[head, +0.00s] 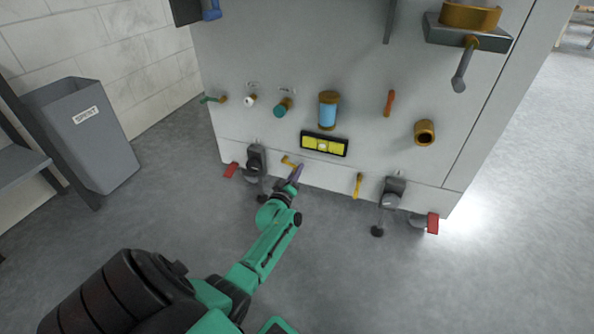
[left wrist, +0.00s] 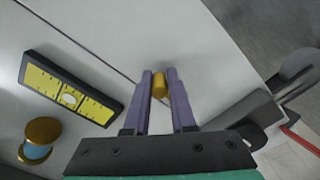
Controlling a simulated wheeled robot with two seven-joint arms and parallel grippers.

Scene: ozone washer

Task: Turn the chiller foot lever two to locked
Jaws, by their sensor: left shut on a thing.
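A small yellow lever (head: 289,161) sits low on the front of the grey cabinet, beside the left caster. My left gripper (head: 296,174), with purple fingers, reaches it from below. In the left wrist view, the fingers (left wrist: 162,82) are shut on the yellow lever's end (left wrist: 160,84), and the fingers hide part of it. A second yellow lever (head: 358,185) hangs down on the same low panel, to the right. I cannot tell by label which is foot lever two. My right gripper is not in view.
A yellow level gauge (head: 324,144) sits above the levers; it also shows in the left wrist view (left wrist: 68,95). A grey bin (head: 85,140) stands left. The floor in front is clear.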

